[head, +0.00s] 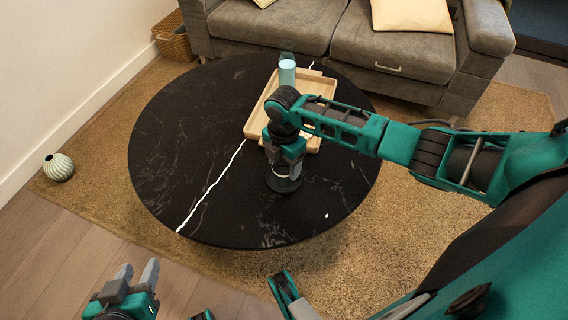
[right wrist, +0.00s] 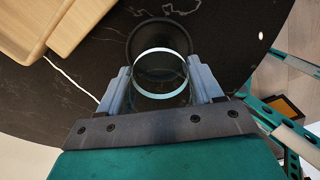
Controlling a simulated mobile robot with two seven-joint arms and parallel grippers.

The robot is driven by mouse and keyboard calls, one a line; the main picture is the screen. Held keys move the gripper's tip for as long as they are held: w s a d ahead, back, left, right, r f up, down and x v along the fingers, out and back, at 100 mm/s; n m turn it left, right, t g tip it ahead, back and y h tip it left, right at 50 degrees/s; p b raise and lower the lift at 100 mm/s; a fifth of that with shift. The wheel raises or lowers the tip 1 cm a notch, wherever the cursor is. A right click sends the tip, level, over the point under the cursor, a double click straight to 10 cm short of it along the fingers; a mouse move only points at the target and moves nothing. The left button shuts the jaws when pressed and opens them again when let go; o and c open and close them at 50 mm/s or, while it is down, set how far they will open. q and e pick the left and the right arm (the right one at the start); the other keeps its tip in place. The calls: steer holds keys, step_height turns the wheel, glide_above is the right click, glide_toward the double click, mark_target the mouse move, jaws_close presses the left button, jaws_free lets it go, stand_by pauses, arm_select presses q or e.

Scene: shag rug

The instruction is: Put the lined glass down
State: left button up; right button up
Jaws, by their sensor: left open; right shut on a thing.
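The lined glass (right wrist: 160,88) is clear with a pale band. It is between the fingers of my right gripper (right wrist: 160,78), which is shut on it. In the head view the glass (head: 283,170) is low over the black round table (head: 165,150), partly hidden by my right gripper (head: 285,160). A dark round coaster (right wrist: 157,27) shows beneath the glass, and also in the head view (head: 283,186). I cannot tell whether the glass touches it. My left gripper (head: 137,272) is open and empty, low at the left, away from the table.
A wooden tray (head: 256,122) lies on the table behind my right gripper, with a light-blue glass (head: 287,72) at its far end. The left half of the table is clear. A grey sofa (head: 330,40) stands behind. A striped vase (head: 58,167) is on the rug's left side.

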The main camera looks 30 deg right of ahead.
steer(key=o, duration=1.2)
